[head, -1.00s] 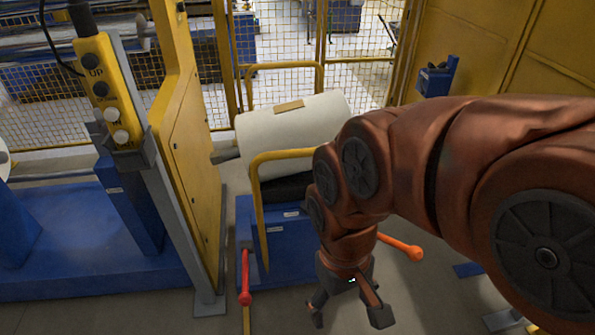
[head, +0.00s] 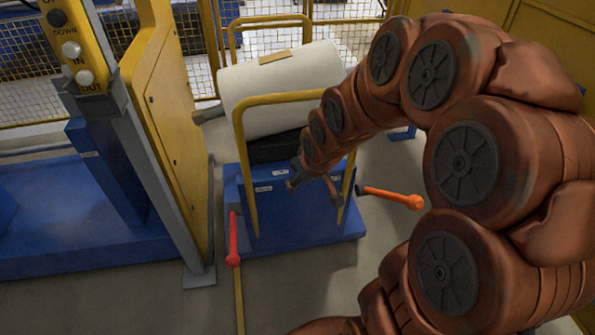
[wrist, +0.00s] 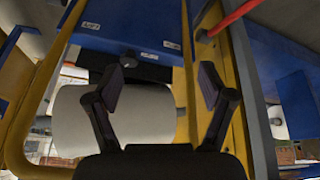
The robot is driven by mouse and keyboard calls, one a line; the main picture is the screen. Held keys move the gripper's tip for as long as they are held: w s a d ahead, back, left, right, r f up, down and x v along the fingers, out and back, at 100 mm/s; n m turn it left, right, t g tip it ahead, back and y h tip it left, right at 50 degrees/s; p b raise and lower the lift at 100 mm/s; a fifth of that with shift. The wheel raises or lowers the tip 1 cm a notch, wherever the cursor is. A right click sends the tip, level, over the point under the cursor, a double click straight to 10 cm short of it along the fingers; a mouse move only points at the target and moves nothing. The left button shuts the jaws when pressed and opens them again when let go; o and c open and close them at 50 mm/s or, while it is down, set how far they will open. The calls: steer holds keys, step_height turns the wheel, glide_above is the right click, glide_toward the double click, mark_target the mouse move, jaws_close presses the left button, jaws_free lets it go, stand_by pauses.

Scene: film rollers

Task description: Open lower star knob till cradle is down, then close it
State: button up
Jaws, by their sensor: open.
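The blue lift cart (head: 330,233) carries a dark cradle (head: 275,149) with a large white roll (head: 280,90) resting on it. In the wrist view, which looks upside down, a small dark knob (wrist: 129,58) sits on the cart's blue front near small labels. I cannot tell for sure whether it is the lower star knob. In the head view my gripper hides that spot. My gripper (head: 315,192) is in front of the cart, near the yellow handle frame. Its fingers (wrist: 164,87) are spread apart and empty in the wrist view, with the knob apart from them.
A yellow handle frame (head: 240,165) rises around the cart's front. A yellow machine panel (head: 165,110) and button box (head: 75,45) stand left. Floor in front is clear.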

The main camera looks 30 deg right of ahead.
steer(key=shift+w+d+f+t+y+b, duration=0.25)
steer(key=shift+w+d+f+t+b, duration=1.45)
steer(key=shift+w+f, duration=1.8)
steer(key=shift+w+d+f+t+y+b, duration=0.2)
steer(key=shift+w+d+f+t+b, duration=1.55)
steer(key=shift+w, duration=2.85)
steer(key=shift+w+d+f+t+y+b, duration=0.25)
steer(key=shift+w+d+f+t+b, duration=0.75)
steer(key=shift+w+f+b, duration=2)
steer(key=shift+w+d+f+g+p, duration=0.15)
steer(key=shift+w+f+p, duration=0.15)
steer(key=shift+w+p, duration=0.2)
steer(key=shift+w+d+f+g+p, duration=0.1)
steer(key=shift+w+f+p, duration=0.25)
steer(key=shift+w, duration=0.2)
steer(key=c, duration=1.2)
